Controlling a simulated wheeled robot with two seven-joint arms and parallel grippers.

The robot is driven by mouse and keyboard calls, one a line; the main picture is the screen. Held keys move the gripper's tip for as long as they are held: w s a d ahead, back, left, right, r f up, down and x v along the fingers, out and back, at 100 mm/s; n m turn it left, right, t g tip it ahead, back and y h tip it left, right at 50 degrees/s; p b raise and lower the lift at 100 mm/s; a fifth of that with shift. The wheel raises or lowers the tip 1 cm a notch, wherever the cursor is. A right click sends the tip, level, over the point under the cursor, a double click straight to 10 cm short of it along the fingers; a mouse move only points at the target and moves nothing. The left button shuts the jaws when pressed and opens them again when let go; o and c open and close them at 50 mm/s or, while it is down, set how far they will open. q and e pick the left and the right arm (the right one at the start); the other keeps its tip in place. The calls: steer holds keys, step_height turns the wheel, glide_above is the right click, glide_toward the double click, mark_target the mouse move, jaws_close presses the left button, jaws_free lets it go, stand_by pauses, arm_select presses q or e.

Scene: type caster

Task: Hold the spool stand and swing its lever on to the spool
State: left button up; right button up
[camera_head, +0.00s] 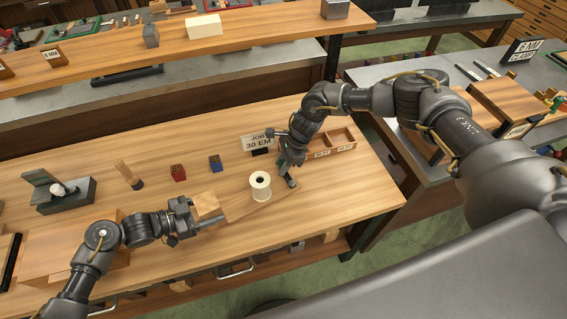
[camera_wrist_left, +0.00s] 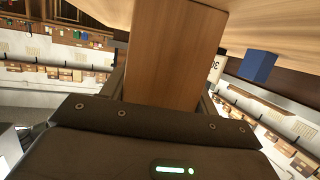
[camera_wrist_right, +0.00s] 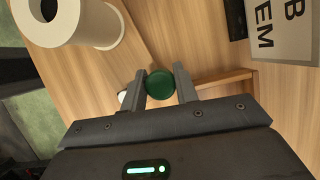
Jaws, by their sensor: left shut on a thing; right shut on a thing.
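The wooden spool stand (camera_head: 234,206) lies on the bench, with a white spool (camera_head: 260,184) upright on it. The spool also shows at the top left of the right wrist view (camera_wrist_right: 98,22). My left gripper (camera_head: 194,214) is shut on the wooden block (camera_head: 206,204) at the stand's left end. That block fills the middle of the left wrist view (camera_wrist_left: 172,55). My right gripper (camera_head: 289,172) is to the right of the spool, shut on the lever's green knob (camera_wrist_right: 160,84). The knob is apart from the spool. The lever's arm is mostly hidden.
A sign (camera_head: 257,142) reading "JOB 30 EM" and a divided wooden tray (camera_head: 335,144) stand behind and beside my right gripper. Red (camera_head: 178,173) and blue (camera_head: 215,163) small blocks stand behind the stand. The front right of the bench is clear.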

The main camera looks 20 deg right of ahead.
steer(key=a+n, duration=0.1)
steer(key=n, duration=0.1)
steer(key=a+n+g, duration=0.1)
steer(key=n, duration=0.1)
steer(key=shift+s+g, duration=0.3)
steer(key=shift+s, duration=0.1)
steer(key=shift+s+a+n+g+h, duration=0.2)
steer(key=shift+s+a+n+g, duration=0.25)
steer(key=shift+n, duration=0.7)
steer(key=shift+s+a+n+g+h, duration=0.2)
steer(key=shift+s+a+n+g, duration=0.2)
steer(key=shift+n, duration=0.75)
steer(key=shift+s, duration=0.1)
steer(key=o, duration=0.9)
steer(key=v, duration=1.2)
